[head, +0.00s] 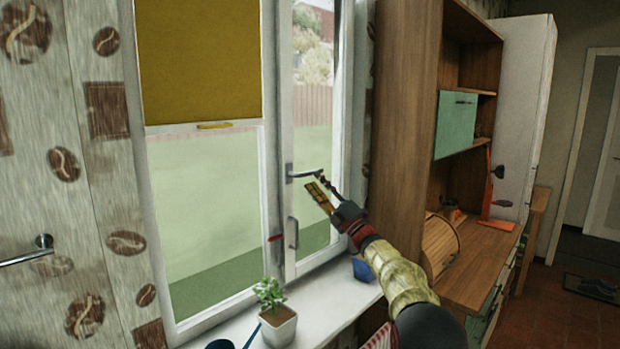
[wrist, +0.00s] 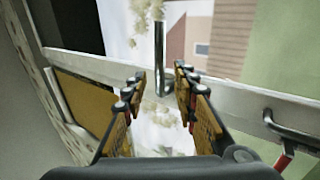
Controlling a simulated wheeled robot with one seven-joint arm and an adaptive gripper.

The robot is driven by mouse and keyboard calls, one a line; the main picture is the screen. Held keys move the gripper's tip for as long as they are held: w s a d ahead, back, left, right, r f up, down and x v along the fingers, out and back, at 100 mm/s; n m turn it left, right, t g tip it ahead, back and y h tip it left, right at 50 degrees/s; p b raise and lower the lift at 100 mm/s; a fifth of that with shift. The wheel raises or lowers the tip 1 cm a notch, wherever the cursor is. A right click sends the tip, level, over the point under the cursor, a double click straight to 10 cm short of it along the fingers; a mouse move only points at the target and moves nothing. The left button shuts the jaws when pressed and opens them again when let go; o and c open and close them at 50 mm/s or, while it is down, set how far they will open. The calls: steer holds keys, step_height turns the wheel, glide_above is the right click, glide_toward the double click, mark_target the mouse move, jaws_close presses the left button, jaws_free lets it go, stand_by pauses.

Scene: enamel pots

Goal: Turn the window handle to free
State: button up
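The window handle (head: 305,174) is a dark grey lever on the window's middle post. It lies about level, pointing right from its base. In the wrist view the handle (wrist: 160,55) shows beyond my fingers, in line with the gap between them, its base on the white frame. My gripper (head: 318,182) is just below and in front of the handle's free end. In the wrist view my gripper (wrist: 160,74) is open, its yellow-and-black fingers apart with nothing held. I cannot tell whether a finger touches the handle.
A second, lower handle (head: 293,232) is on the same post; a grey handle with red shows in the wrist view (wrist: 288,130). A potted plant (head: 278,316) stands on the white sill (head: 325,297). A wooden cabinet (head: 402,110) stands close at the right.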

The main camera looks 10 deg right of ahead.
steer(key=v, duration=0.6)
steer(key=shift+s+d+f, duration=0.15)
steer(key=shift+s+f, duration=0.05)
steer(key=shift+s, duration=0.05)
